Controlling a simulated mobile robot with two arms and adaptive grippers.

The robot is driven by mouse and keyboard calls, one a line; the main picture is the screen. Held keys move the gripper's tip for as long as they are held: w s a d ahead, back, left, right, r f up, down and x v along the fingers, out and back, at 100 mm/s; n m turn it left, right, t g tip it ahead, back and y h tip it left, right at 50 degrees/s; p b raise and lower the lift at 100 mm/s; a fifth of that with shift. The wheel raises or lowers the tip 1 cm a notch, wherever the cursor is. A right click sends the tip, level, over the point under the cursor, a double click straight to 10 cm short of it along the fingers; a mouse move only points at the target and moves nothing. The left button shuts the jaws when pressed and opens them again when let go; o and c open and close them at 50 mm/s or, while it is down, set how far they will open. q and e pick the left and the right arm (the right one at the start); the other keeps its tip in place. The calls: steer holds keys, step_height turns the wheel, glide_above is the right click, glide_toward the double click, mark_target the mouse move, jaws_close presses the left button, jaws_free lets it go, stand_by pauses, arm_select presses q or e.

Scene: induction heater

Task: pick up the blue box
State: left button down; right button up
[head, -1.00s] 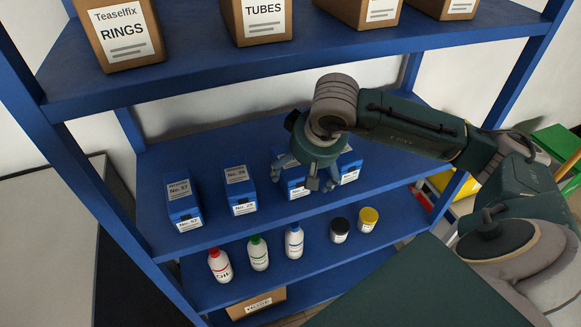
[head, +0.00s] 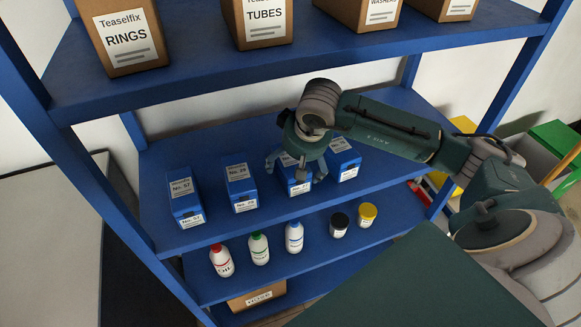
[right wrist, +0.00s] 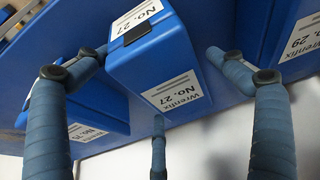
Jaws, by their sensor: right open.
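Several blue boxes stand in a row on the middle shelf: No. 57 (head: 185,197), No. 29 (head: 240,185), one under my right gripper, and one at the right end (head: 343,158). My right gripper (head: 296,167) is open over the third box (head: 298,188), partly hiding it. In the right wrist view this box reads No. 27 (right wrist: 160,60) and lies between the spread fingers (right wrist: 156,85). Whether any finger touches it I cannot tell. No. 29 (right wrist: 295,40) is at the right there, another blue box (right wrist: 85,105) at the left. My left gripper is not in view.
The blue upper shelf (head: 200,82) carries cardboard boxes, such as RINGS (head: 125,38) and TUBES (head: 265,22). The lower shelf holds several bottles (head: 258,248) and two jars (head: 339,224). Neighbouring blue boxes stand close on both sides of No. 27.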

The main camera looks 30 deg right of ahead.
steer(key=shift+f+b, duration=0.2)
steer(key=shift+b, duration=0.2)
stand_by(0.4)
steer(key=c, duration=1.6)
steer(key=shift+r, duration=0.1)
steer(key=shift+c, duration=0.2)
